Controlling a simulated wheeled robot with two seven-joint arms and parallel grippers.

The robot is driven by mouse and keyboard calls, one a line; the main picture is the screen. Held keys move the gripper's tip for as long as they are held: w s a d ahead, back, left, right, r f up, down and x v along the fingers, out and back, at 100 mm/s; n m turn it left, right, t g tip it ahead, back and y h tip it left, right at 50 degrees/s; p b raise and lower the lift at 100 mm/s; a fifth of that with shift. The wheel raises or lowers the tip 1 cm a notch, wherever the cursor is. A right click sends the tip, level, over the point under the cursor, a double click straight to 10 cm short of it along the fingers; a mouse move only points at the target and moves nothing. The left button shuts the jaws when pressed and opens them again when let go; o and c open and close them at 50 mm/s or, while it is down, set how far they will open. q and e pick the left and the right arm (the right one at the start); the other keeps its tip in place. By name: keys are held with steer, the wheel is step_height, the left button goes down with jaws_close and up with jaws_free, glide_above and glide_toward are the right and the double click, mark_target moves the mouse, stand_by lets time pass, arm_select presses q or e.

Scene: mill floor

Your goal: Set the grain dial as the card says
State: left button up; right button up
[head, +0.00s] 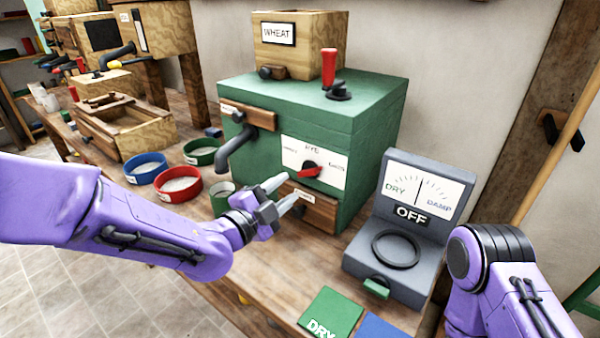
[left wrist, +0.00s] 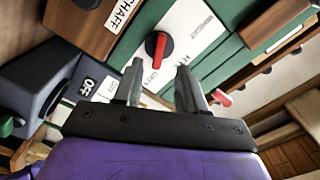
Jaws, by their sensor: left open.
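The grain dial is a red knob (head: 311,169) on a white plate (head: 332,172) on the front of the green mill (head: 350,125). The plate reads RYE at the top; its side words are too small to read surely. The knob also shows in the left wrist view (left wrist: 157,46). A card reading WHEAT (head: 278,33) is on the wooden hopper above the mill. My left gripper (head: 289,190) is open and empty, just in front of and below the dial, apart from it. In the left wrist view its fingers (left wrist: 160,75) point toward the knob. My right gripper is out of view.
A grey meter (head: 400,240) marked DRY, DAMP and OFF stands right of the mill. Green (head: 330,312) and blue (head: 385,328) squares lie at the bench's front. Red (head: 178,184), blue (head: 146,168) and green (head: 201,151) bowls stand left. A wooden drawer (head: 312,208) is below the dial.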

mark_target(303, 175)
arm_select(q)
steer(key=x, duration=0.5)
steer(key=shift+w+a+f+p, duration=0.1)
steer(key=shift+w+f+p, duration=0.05)
steer(key=shift+w+p, duration=0.2)
steer(key=shift+w+d, duration=0.15)
steer(key=shift+d, duration=0.2)
jaws_close()
